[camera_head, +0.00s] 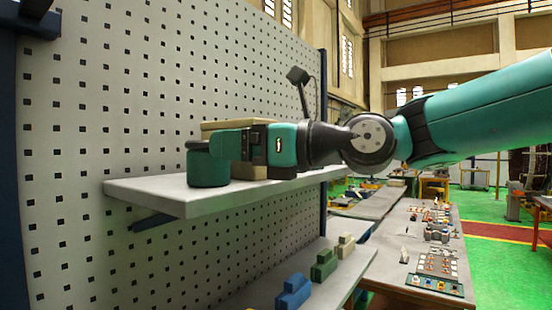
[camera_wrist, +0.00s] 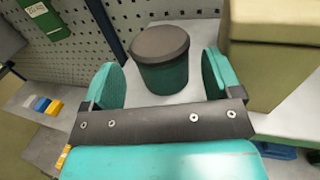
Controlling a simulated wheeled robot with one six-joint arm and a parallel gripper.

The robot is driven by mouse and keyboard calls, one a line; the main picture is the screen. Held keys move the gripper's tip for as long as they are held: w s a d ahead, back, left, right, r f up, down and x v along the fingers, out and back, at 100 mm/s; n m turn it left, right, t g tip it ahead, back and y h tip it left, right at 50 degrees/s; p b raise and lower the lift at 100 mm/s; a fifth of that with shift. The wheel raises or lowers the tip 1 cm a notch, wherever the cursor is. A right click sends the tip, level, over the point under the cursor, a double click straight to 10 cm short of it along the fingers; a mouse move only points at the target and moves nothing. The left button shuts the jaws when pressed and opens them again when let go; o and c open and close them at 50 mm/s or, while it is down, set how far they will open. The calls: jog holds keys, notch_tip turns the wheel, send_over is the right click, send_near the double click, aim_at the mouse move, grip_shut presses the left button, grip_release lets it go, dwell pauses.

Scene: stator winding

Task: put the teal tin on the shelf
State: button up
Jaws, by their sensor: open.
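The teal tin (camera_head: 208,164) stands upright on the shelf (camera_head: 188,205), near the shelf's left end, in the head view. It has a dark grey lid and shows in the wrist view (camera_wrist: 163,76) just beyond my fingers. My gripper (camera_head: 222,146) reaches in from the right at the tin's height. In the wrist view my gripper (camera_wrist: 162,78) is open, with one teal finger on each side and a gap between them. The tin stands in line with that gap, and its near side is clear of the dark palm. Whether a finger touches it I cannot tell.
A beige box (camera_head: 240,126) stands on the shelf behind my gripper, close to my right finger in the wrist view (camera_wrist: 270,55). A pegboard (camera_head: 110,110) backs the shelf. Below lie a blue block (camera_head: 293,292) and a green block (camera_head: 324,265) on a lower surface.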

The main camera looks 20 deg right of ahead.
jog(key=b+v, duration=0.2)
jog(key=v, duration=0.5)
jog(key=s+a+f+n+g+h, duration=0.2)
jog(key=s+a+f+n+g, duration=0.1)
jog(key=f+n, duration=0.6)
jog(key=s+a+f+n+g+h, duration=0.2)
jog(key=f+n+g+h, duration=0.1)
jog(key=f+n, duration=0.55)
jog(key=s+d+f+n+g+h, duration=0.2)
jog(key=s+f+n+g+h, duration=0.2)
jog(key=s+f+n, duration=0.7)
jog(key=f+n+g, duration=0.1)
jog(key=n, duration=0.4)
jog(key=shift+d+f+g, duration=0.25)
jog(key=shift+f+g, duration=0.15)
